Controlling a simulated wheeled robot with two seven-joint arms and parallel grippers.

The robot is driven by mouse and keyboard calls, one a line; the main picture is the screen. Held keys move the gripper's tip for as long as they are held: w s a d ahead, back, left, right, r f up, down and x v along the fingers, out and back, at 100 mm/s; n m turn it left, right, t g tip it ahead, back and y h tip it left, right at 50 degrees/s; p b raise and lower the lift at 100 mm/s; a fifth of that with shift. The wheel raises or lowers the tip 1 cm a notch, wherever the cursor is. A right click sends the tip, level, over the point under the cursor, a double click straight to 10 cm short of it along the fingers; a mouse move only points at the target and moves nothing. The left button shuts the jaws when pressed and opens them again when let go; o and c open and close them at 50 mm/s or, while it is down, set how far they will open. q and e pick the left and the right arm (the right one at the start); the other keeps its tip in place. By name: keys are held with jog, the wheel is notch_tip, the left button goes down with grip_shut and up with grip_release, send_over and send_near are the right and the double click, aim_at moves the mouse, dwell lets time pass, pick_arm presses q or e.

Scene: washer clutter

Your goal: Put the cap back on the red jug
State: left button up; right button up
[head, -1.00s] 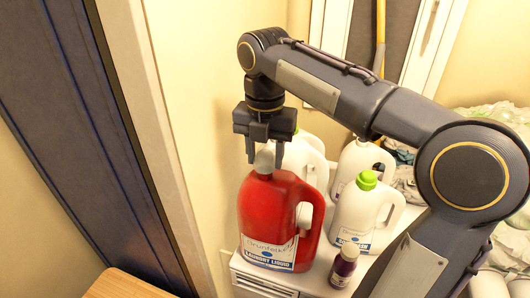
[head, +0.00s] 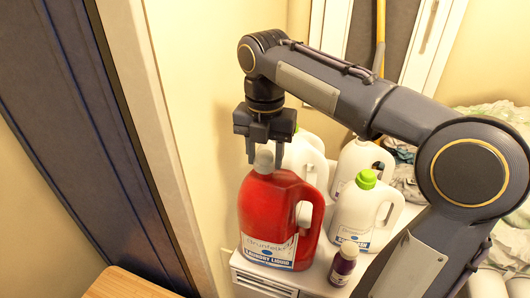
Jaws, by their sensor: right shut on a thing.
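The red jug (head: 268,218) stands upright on a white top, with its handle to the right and a white "Laundry Liquid" label. A pale grey cap (head: 264,161) is at the top of its neck, upright. I cannot tell whether it is fully seated or only resting there. My right gripper (head: 265,155) points straight down over the jug, with one finger on each side of the cap, shut on it. My left gripper is not in view.
A white jug with a green cap (head: 364,212) and a small purple bottle (head: 343,264) stand to the right. Other white jugs (head: 361,160) stand behind. The wall is close on the left. My right arm spans the right side.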

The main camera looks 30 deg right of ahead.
jog(key=shift+f, duration=0.8)
dwell(1.6)
jog(key=o, duration=0.3)
jog(key=shift+c, duration=1.4)
jog(key=shift+f, duration=0.1)
